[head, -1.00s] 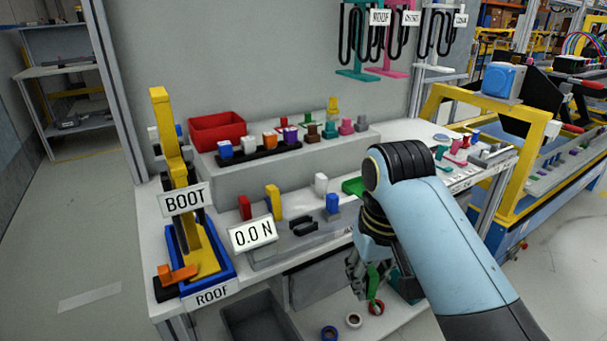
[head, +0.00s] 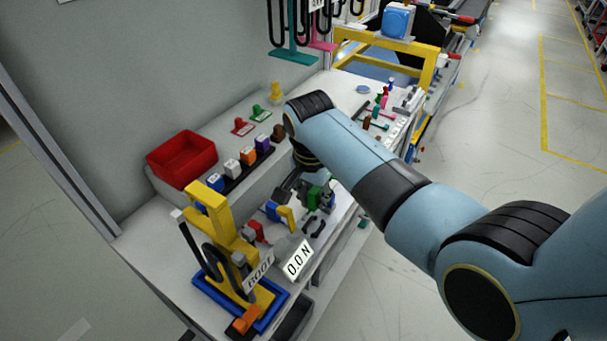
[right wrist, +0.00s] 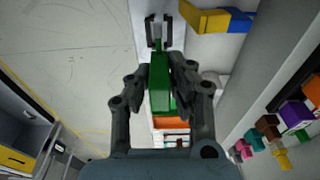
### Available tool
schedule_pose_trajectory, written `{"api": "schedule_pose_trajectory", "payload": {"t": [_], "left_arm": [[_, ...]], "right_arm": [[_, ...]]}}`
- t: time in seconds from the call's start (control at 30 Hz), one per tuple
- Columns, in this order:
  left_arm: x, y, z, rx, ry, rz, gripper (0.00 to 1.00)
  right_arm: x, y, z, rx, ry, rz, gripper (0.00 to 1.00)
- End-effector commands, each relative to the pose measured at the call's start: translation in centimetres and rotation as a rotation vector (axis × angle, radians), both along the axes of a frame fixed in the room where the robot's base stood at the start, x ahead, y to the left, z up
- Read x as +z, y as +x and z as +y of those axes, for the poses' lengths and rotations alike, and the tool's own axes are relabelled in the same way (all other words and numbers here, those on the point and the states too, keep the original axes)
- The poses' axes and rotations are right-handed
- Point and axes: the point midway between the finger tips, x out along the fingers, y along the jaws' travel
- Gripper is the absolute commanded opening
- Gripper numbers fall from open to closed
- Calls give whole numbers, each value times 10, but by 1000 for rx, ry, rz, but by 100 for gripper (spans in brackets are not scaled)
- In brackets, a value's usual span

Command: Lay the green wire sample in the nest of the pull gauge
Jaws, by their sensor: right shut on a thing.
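My right gripper (head: 300,190) is over the bench's front shelf, beside the pull gauge with its "0.0 N" plate (head: 298,259). It is shut on a green piece (head: 314,197), which I take for the green wire sample. In the right wrist view the gripper (right wrist: 172,85) has its fingers on both sides of the green piece (right wrist: 160,85). A dark forked part (right wrist: 157,30) shows beyond its far end; I cannot tell whether they touch. A black nest-like part (head: 314,228) lies just in front of the gripper. My left gripper is not in view.
A yellow press (head: 225,225) on a blue base, labelled "BOOT", stands left of the gauge. Red (head: 256,231) and yellow (head: 287,217) blocks stand close to the gripper. A red bin (head: 181,158) and a rack of coloured blocks (head: 240,168) are behind.

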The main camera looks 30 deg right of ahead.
Motion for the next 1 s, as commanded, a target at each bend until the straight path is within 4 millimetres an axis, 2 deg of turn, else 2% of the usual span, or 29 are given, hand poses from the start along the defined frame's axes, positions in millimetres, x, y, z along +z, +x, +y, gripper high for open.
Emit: {"api": "schedule_pose_trajectory", "payload": {"t": [0.37, 0.57, 1.0], "left_arm": [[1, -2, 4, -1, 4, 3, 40], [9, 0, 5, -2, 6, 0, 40], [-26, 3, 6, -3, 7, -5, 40]], "right_arm": [[0, 0, 0, -4, -1, -1, 0], [2, 0, 0, -4, -1, -1, 0], [-46, 0, 0, -3, -1, -1, 0]]}}
